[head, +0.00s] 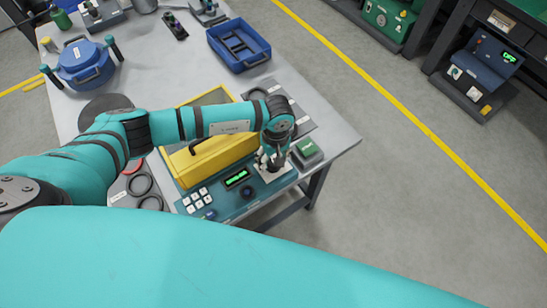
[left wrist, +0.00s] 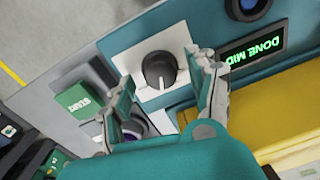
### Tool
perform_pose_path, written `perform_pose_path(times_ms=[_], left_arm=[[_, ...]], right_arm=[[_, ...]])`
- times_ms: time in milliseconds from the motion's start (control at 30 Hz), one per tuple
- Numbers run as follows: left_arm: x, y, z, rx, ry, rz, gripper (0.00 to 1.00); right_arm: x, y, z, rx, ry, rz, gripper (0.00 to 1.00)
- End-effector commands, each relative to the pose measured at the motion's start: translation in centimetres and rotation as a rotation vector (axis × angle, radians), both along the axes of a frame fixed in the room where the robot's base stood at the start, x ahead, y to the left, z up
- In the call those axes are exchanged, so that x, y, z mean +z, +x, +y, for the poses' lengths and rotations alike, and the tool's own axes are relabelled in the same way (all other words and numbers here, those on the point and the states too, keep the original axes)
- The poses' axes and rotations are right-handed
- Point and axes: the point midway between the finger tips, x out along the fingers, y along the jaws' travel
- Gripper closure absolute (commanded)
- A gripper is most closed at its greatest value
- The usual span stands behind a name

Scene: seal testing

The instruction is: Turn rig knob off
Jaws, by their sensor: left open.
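The rig (head: 225,205) is a teal panel with a yellow box behind it on the table. Its black knob (left wrist: 160,68) sits on a white square plate (left wrist: 183,38), with a pale mark toward the picture's bottom. In the head view my gripper mostly covers the knob; part of the plate (head: 283,175) shows. My left gripper (left wrist: 165,74) is open over the knob, one finger on each side, with visible gaps; it also shows in the head view (head: 271,163). My right gripper is not in view.
A green START button (left wrist: 83,101) on a grey box stands beside the knob plate. White keys (head: 197,199) and a smaller dark knob (head: 247,192) are on the panel. A blue tray (head: 240,60) and blue pot (head: 85,64) stand farther back. Floor right of the table is clear.

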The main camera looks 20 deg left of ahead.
Motion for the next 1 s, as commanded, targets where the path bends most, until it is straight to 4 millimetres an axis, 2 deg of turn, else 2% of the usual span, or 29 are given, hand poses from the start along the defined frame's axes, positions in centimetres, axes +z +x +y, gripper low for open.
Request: perform_pose_path(times_ms=[333,767,1000], left_arm=[[-0.54,-0.07,0.0,-0.001,0.0,0.001,0.42],[-0.48,-0.05,0.01,0.0,0.0,0.0,0.96],[-0.54,-0.02,0.02,0.017,0.0,0.0,0.97]], right_arm=[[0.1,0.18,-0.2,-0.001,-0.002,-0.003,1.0],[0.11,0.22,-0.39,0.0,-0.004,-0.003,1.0],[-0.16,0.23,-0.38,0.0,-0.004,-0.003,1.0]])
